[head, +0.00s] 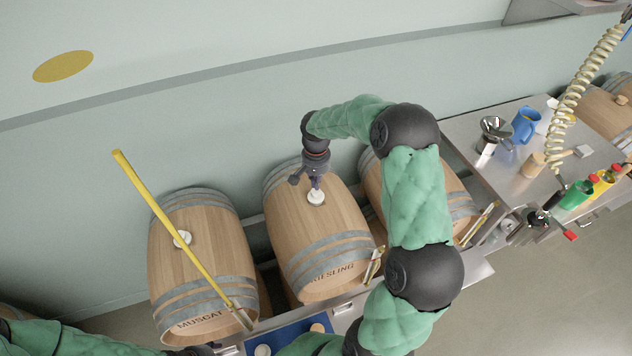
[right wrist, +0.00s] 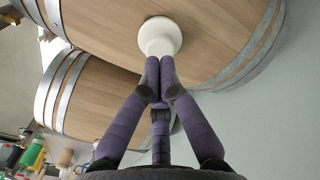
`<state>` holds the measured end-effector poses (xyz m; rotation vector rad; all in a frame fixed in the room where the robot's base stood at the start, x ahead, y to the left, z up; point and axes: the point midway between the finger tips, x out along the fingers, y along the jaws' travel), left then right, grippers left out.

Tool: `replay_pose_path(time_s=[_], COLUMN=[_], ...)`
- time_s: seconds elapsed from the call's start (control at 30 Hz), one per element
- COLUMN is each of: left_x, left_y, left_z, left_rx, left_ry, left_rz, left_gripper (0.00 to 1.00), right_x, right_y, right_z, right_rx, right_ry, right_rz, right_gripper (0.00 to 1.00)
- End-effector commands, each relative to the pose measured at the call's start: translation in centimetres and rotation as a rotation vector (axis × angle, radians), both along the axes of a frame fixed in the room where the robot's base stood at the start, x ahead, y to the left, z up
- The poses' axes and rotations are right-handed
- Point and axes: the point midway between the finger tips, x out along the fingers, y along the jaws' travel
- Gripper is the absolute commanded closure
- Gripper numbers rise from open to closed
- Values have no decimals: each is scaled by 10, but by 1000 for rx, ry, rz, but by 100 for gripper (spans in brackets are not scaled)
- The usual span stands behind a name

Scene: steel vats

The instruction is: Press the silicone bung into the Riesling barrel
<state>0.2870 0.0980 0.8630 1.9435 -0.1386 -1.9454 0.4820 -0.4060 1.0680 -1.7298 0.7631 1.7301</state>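The Riesling barrel (head: 290,235) lies on its side in the middle of the rack, its name on the lower end. A white silicone bung (head: 316,197) stands on its upper side, and it also shows in the right wrist view (right wrist: 160,36). My right gripper (head: 316,187) points down at this bung. In the right wrist view its purple fingers (right wrist: 159,68) are together, with their tips at the bung's near edge. I see nothing between them. How deep the bung sits cannot be told. My left arm enters at the bottom left; its fingers are out of view.
The Muscat barrel (head: 200,262) with a white bung (head: 182,239) lies to the left, a yellow pole (head: 175,225) leaning across it. Another barrel (head: 458,200) lies right, partly behind my arm. A blue mat (head: 288,333) is in front. A steel bench (head: 505,168) holds jugs and bottles.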

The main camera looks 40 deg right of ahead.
Motion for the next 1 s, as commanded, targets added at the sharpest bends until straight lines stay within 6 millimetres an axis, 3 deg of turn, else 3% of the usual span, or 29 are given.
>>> replay_pose_path(time_s=[1.0], left_x=[0], left_y=[0], left_z=[-4], left_rx=[0], left_ry=[0], left_rz=[0], left_gripper=[50], right_x=[0], right_y=[0], right_z=[-6], right_rx=[0], right_ry=[0], right_rz=[0], right_gripper=[100])
